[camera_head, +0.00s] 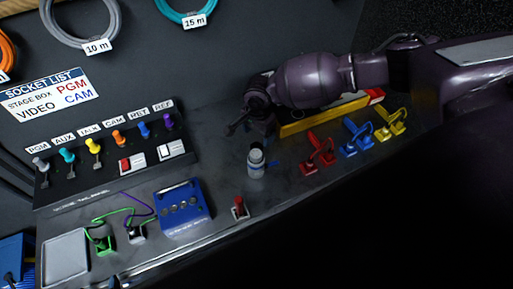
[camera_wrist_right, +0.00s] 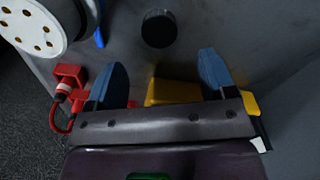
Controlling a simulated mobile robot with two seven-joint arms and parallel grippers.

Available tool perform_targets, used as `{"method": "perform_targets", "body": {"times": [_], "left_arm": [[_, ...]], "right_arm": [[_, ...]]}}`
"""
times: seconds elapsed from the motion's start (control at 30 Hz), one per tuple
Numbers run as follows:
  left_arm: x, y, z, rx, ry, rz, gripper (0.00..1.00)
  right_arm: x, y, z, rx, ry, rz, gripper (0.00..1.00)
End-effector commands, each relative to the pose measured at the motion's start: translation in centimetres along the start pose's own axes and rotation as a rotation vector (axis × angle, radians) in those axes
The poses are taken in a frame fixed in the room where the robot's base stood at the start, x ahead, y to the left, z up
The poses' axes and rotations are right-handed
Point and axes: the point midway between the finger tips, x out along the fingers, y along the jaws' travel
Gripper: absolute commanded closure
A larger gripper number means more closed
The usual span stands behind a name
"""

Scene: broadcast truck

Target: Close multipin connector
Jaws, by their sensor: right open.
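A short grey cylinder with a light top (camera_head: 256,160) stands upright on the bench in the head view; I cannot tell for sure whether it is the multipin connector. A pale round face with several brown pin-like dots (camera_wrist_right: 35,25) shows at the upper left of the right wrist view. My right gripper (camera_head: 247,124) is above the bench, behind the grey cylinder and apart from it. In the wrist view its two blue fingers (camera_wrist_right: 162,75) are spread with nothing held between them. My left gripper is not in view.
A yellow bar (camera_head: 325,116) lies beneath my right arm. Red (camera_head: 318,155), blue (camera_head: 357,138) and yellow (camera_head: 391,124) cabled blocks stand to the right. A red-topped lever (camera_head: 239,207) is near the front edge. A blue box (camera_head: 183,207) and labelled plug panel (camera_head: 105,160) lie left.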

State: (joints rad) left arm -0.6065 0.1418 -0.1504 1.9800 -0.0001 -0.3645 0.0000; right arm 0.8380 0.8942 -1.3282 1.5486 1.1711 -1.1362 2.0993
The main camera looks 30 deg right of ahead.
Motion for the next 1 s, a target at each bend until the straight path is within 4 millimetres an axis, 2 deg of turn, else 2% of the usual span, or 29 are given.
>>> {"method": "perform_targets", "body": {"times": [0.1,0.47,0.8,1.0], "left_arm": [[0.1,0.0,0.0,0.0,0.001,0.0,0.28],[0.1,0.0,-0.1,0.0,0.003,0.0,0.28],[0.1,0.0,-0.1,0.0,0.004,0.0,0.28],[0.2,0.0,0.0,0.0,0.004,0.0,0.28]], "right_arm": [[0.8,0.0,0.0,0.0,0.001,-0.001,0.23],[1.0,0.0,0.0,0.0,0.001,0.0,0.23],[5.1,-0.1,0.1,0.0,0.001,0.0,0.23],[6.1,-0.1,0.0,0.0,0.001,-0.001,0.23]]}}
